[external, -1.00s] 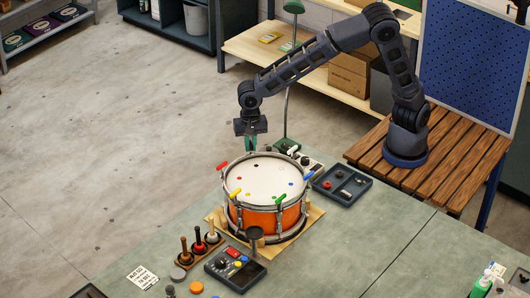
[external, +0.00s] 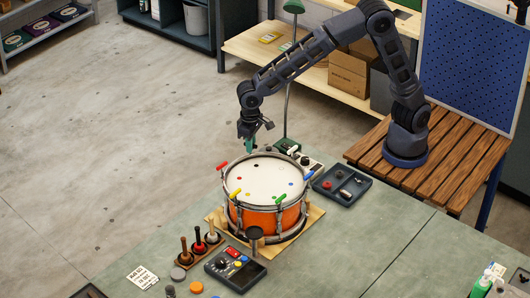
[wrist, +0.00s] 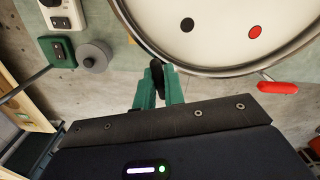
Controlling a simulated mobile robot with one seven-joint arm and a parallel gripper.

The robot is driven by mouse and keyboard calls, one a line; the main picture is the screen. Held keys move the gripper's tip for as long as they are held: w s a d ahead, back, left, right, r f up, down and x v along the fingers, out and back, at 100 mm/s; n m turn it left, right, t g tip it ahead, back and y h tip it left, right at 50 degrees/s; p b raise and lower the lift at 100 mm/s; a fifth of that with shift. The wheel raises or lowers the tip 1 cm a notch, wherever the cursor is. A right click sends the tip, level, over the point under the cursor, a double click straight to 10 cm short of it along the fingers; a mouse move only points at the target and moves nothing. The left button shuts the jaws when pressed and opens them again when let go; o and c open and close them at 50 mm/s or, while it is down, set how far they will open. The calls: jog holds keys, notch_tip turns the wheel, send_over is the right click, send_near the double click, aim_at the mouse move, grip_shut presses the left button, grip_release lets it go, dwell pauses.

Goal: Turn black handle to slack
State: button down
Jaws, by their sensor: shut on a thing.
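The drum (external: 243,213) has an orange shell, a white head and a metal rim. The black handle (wrist: 157,72) shows at the rim in the wrist view, between the two green fingers of my gripper (wrist: 158,86). My gripper (external: 250,147) is shut on it at the far side of the drum in the external view, where the fingers and wrist hide the handle. A black dot (wrist: 187,25) marks the head near this handle. The red handle (wrist: 277,87) is farther along the rim to the right in the wrist view.
Yellow (external: 236,194), green (external: 281,199) and blue (external: 309,174) handles stand around the rim. A dark parts tray (external: 342,187) lies right of the drum. A black device (external: 236,270) and a rack of mallets (external: 198,247) are in front.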

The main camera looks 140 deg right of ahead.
jog(key=n, duration=0.4)
jog(key=shift+n, duration=0.3)
jog(key=n, duration=0.3)
jog(key=shift+n, duration=0.3)
jog(key=n, duration=1.2)
jog(key=shift+n, duration=0.3)
jog(key=n, duration=0.3)
jog(key=shift+n, duration=0.4)
jog(key=n, duration=0.4)
jog(key=shift+n, duration=1.8)
